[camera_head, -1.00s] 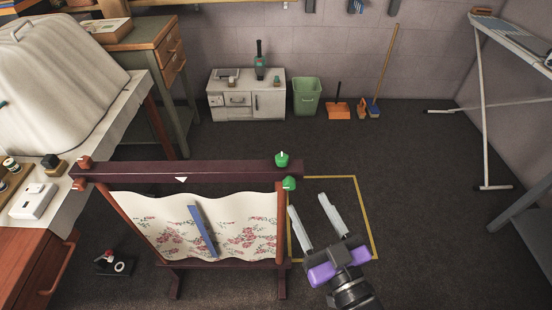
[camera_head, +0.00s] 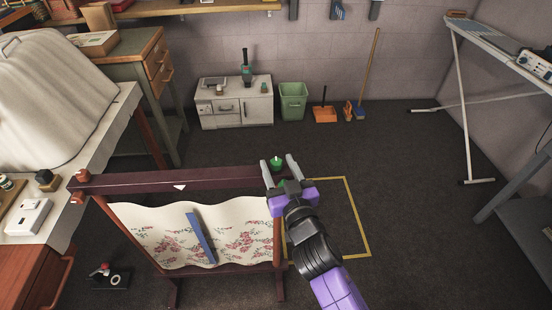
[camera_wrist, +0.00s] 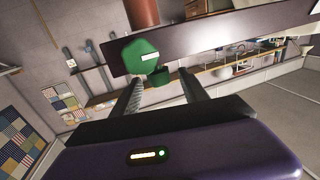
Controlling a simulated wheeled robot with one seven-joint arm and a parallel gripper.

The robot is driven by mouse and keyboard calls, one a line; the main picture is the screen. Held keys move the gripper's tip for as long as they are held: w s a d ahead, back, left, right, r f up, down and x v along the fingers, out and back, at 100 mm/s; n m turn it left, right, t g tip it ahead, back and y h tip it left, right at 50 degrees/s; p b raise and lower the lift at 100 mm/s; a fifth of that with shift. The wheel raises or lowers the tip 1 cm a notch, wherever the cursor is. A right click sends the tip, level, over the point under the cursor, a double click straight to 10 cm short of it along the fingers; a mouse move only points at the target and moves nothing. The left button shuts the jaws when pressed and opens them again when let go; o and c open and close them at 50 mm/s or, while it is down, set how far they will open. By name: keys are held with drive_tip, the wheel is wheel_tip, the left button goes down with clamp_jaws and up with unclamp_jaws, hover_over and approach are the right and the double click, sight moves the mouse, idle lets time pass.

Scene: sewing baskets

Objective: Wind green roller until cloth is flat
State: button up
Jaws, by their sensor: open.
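A dark red wooden frame (camera_head: 150,182) holds a cream floral cloth (camera_head: 155,240). The cloth hangs slack, with a wavy top edge and ripples. A blue strip (camera_head: 200,238) lies slanted against it. A green knob (camera_head: 276,163) with a white mark sits at the right end of the frame's top bar. My gripper (camera_head: 279,166) is open, with its two fingers either side of this knob in the head view. In the wrist view a large green knob (camera_wrist: 139,57) and a smaller green piece (camera_wrist: 160,79) appear beyond and between the fingers. Contact cannot be told.
A red-brown knob (camera_head: 82,176) sits at the frame's left end. A table with a covered machine (camera_head: 50,100) stands at left. A yellow floor outline (camera_head: 357,215) is right of the frame. A green bin (camera_head: 292,102) and white cabinet (camera_head: 235,108) stand behind.

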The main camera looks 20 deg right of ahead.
drive_tip(key=shift+w, duration=0.95)
drive_tip(key=shift+c, duration=0.4)
clamp_jaws()
drive_tip(key=b, duration=0.3)
drive_tip(key=shift+w+f+h, duration=0.1)
drive_tip(key=shift+f+h, duration=0.15)
drive_tip(key=shift+h, duration=0.05)
drive_tip(key=m+h+b, duration=0.2)
drive_tip(key=b, duration=0.6)
drive_tip(key=shift+a+g+h, duration=0.1)
drive_tip(key=shift+g+h, duration=0.2)
drive_tip(key=shift+h, duration=0.1)
drive_tip(key=shift+m+h+b, duration=0.5)
drive_tip(key=shift+h+b, duration=0.1)
drive_tip(key=shift+b, duration=0.65)
drive_tip(key=m+g+h+b, duration=0.1)
drive_tip(key=h+b, duration=0.1)
drive_tip(key=b, duration=0.1)
drive_tip(key=shift+r+m+g+h+b, duration=0.3)
drive_tip(key=shift+m+g+h, duration=0.1)
drive_tip(key=shift+m, duration=0.1)
